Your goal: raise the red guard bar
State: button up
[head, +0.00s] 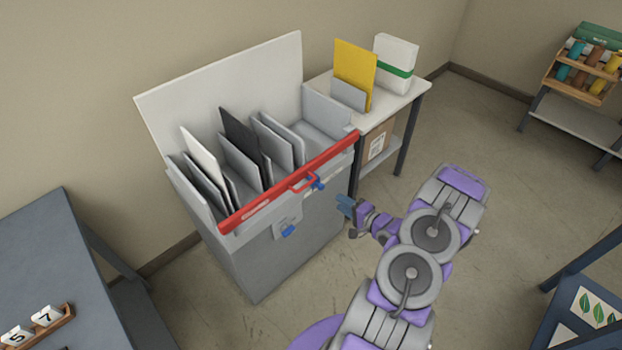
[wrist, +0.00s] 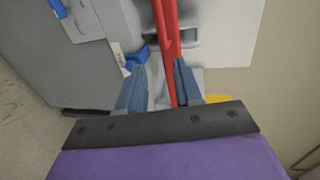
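The red guard bar (head: 270,190) lies along the top front edge of a grey machine (head: 285,255). A small red handle (head: 303,183) sticks out near its middle, beside a blue part (head: 318,184). My gripper (head: 346,206) is in front of the machine, to the right of the handle and apart from it. In the wrist view, my gripper (wrist: 158,85) is open, with its two blue fingers spread. The red bar (wrist: 166,35) shows beyond and between them. I see no contact with the bar.
Grey and black sheets (head: 240,140) stand upright in the machine's slots. A white side table (head: 405,97) at its right holds a yellow folder (head: 355,70) and a white pack (head: 396,55). A blue-grey desk (head: 40,240) stands at left.

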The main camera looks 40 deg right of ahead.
jog(key=b, duration=0.3)
send_near(307, 184)
jog(key=w+f, duration=0.2)
jog(key=w, duration=0.4)
jog(key=w+a, duration=0.1)
jog(key=w, duration=0.2)
jog(key=shift+w+a+f+b, duration=0.2)
jog(key=shift+a+f+b, duration=0.05)
jog(key=shift+a+b, duration=0.15)
jog(key=shift+w+d+f, duration=0.1)
jog(key=shift+w+d, duration=0.05)
jog(key=shift+w, duration=0.15)
jog(key=shift+d+f, duration=0.2)
jog(key=shift+d, duration=0.5)
jog(key=shift+a+r, duration=0.1)
jog(key=shift+a, duration=0.55)
jog(key=c, duration=0.6)
jog(key=shift+d, duration=0.1)
grip_shut()
jog(key=shift+d, duration=0.1)
